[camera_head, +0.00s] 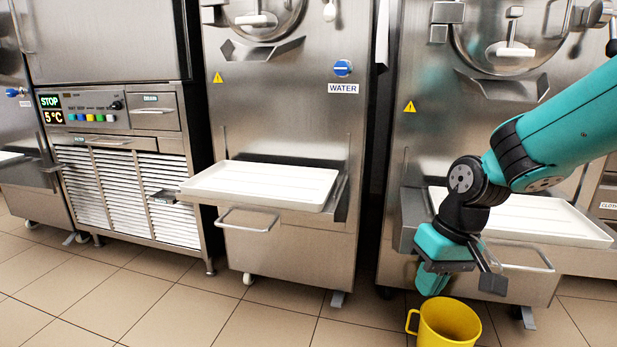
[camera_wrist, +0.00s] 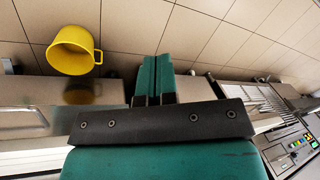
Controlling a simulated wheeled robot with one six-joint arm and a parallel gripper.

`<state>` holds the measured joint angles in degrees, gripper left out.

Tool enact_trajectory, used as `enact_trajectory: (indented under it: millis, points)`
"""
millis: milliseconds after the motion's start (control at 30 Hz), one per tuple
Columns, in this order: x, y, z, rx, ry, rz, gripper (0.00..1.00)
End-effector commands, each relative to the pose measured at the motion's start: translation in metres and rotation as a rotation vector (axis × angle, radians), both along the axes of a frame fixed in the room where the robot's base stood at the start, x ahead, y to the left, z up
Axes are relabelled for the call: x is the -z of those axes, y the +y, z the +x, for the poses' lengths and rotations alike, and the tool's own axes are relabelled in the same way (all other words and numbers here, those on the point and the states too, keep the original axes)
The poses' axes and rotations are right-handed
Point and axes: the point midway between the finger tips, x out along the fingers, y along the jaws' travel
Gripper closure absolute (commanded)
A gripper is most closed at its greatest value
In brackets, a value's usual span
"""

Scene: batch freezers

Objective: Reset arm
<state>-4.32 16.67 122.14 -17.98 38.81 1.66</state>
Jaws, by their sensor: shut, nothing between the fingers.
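My gripper (camera_head: 434,277) hangs at the end of my teal arm at the right of the head view, in front of the right freezer's tray. It points down, and its fingers (camera_wrist: 153,78) are together and empty in the wrist view. A yellow mug (camera_head: 447,322) stands on the floor just below and to the right of the gripper in the head view. The mug (camera_wrist: 72,50) shows at the upper left of the wrist view, apart from the fingers.
A white tray (camera_head: 262,184) sits on the middle freezer's shelf. Another white tray (camera_head: 540,222) is on the right freezer (camera_head: 420,130), partly behind my arm. A cabinet with a STOP display (camera_head: 50,101) stands at the left. The tiled floor (camera_head: 160,300) is clear at front left.

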Motion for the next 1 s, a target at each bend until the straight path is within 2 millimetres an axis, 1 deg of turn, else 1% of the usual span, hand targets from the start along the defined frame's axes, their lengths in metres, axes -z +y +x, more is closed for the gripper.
enact_trajectory:
  millis: [33, 100, 200, 300, 500, 600, 667, 767, 867, 967, 1000]
  points:
    - [-0.028, 0.012, -0.025, -0.049, -0.023, 0.016, 1.00]
    - [-0.050, 0.025, -0.057, -0.109, -0.043, 0.037, 1.00]
    - [-0.072, 0.037, -0.097, -0.182, -0.064, 0.063, 1.00]
    - [-0.087, 0.045, -0.132, -0.245, -0.083, 0.084, 1.00]
    - [-0.105, 0.052, -0.195, -0.358, -0.117, 0.121, 1.00]
    - [-0.134, 0.052, -0.193, -0.355, -0.111, 0.120, 1.00]
    - [-0.147, 0.052, -0.193, -0.354, -0.111, 0.120, 1.00]
    - [-0.172, 0.052, -0.192, -0.353, -0.112, 0.120, 1.00]
    - [-0.201, 0.052, -0.192, -0.352, -0.111, 0.120, 1.00]
    - [-0.237, 0.052, -0.192, -0.352, -0.111, 0.120, 1.00]
    - [-0.253, 0.052, -0.192, -0.352, -0.111, 0.120, 1.00]
